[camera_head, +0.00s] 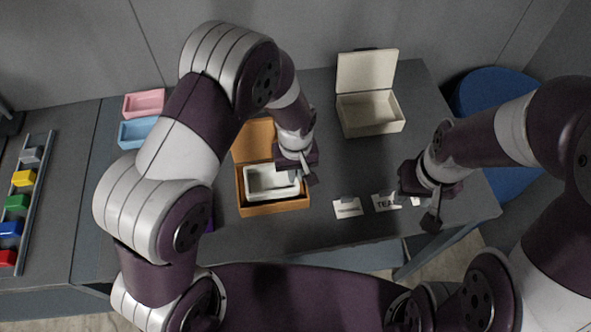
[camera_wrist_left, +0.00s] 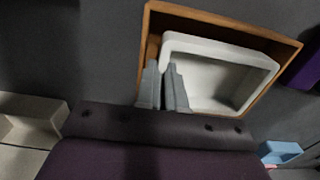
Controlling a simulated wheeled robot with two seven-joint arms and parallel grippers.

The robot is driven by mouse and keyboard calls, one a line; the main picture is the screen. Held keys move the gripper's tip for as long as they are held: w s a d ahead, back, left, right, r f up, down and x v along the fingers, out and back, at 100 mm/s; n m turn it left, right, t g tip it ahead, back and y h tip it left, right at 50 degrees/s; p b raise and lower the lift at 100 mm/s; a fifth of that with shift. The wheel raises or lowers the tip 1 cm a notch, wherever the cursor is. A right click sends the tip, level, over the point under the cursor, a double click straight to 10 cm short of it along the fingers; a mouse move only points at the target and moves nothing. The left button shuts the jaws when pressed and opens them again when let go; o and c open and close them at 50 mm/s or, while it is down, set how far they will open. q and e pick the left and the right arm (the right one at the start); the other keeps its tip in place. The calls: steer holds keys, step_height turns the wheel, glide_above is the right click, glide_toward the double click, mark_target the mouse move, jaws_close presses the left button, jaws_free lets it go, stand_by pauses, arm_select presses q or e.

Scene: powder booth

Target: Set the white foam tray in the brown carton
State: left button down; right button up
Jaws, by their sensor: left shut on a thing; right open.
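The white foam tray (camera_head: 268,180) is inside the brown carton (camera_head: 275,208) in the head view, within the carton's walls. My left gripper (camera_head: 304,170) is shut on the tray's wall at its right side. In the left wrist view the tray (camera_wrist_left: 215,85) lies inside the carton's rim (camera_wrist_left: 225,20), slightly askew to it, with the left gripper's fingers (camera_wrist_left: 163,88) at its near corner. I cannot tell whether the tray touches the carton's floor. The carton's lid (camera_head: 252,140) stands open at the back. My right gripper (camera_head: 434,208) is open and empty above the table's right part.
A cream box (camera_head: 372,112) with its lid open stands at the back right. White label cards (camera_head: 347,207) lie near the front edge. Pink (camera_head: 144,103) and blue (camera_head: 140,132) trays sit at the left, beside a rack of coloured blocks (camera_head: 24,178). Bare table lies between carton and cream box.

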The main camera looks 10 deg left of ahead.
arm_select(q)
steer(key=shift+s+f, duration=0.2)
steer(key=shift+f, duration=0.15)
steer(key=shift+f, duration=0.1)
steer(key=shift+f+b, duration=0.4)
steer(key=shift+f, duration=0.05)
steer(key=shift+f, duration=0.15)
stand_by(0.5)
steer(key=c, duration=1.2)
jaws_free()
steer(key=shift+o, duration=0.2)
